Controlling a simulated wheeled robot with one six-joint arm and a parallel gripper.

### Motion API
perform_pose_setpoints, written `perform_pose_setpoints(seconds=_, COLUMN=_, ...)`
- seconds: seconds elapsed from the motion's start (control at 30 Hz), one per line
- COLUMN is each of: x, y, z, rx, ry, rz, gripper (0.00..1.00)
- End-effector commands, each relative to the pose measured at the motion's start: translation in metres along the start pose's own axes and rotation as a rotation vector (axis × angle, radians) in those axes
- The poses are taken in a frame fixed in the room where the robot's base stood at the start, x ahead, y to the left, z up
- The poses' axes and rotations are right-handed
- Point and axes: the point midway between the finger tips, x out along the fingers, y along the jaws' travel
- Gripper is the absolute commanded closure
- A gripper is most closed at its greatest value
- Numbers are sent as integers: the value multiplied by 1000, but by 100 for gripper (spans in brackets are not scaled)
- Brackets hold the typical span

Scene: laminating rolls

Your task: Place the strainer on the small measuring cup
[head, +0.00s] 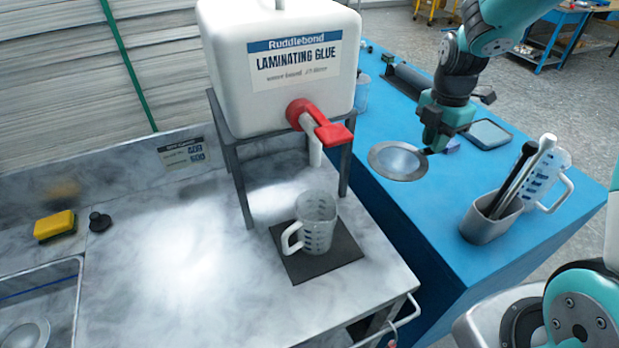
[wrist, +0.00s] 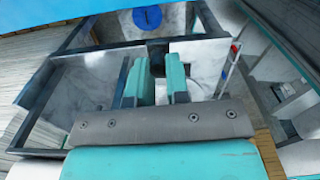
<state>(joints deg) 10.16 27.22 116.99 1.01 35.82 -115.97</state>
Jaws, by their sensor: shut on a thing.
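The strainer (head: 398,161), a round shallow metal bowl with a rim, is over the blue table in the head view. My gripper (head: 432,150) is at its right edge, shut on its short dark handle. I cannot tell whether the strainer touches the table. In the wrist view the fingers (wrist: 158,92) are close together with a dark piece between their tips. A clear measuring cup (head: 318,224) with a white handle stands upright on a dark square mat (head: 340,246) on the marble counter, left of the strainer. Its top is uncovered.
A white glue tank (head: 285,95) on a dark stand has a red tap (head: 320,122) near the cup. A grey holder (head: 490,222) with tools and another clear jug (head: 548,180) stand at right. A grey tray (head: 489,134) lies behind the gripper.

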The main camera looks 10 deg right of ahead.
Motion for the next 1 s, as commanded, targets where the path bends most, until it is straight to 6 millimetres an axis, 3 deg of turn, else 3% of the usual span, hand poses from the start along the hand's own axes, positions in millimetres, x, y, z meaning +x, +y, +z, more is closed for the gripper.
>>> perform_pose_setpoints(seconds=0.17, x=-7, y=1, z=-17, rx=-56, ry=2, rz=-3, gripper=100)
perform_pose_setpoints(seconds=0.7, x=-10, y=10, z=-160, rx=-54, ry=0, rz=-3, gripper=100)
perform_pose_setpoints(seconds=0.83, x=-8, y=12, z=-175, rx=-50, ry=0, rz=-1, gripper=100)
perform_pose_setpoints(seconds=1.0, x=3, y=11, z=-178, rx=-47, ry=0, rz=-5, gripper=100)
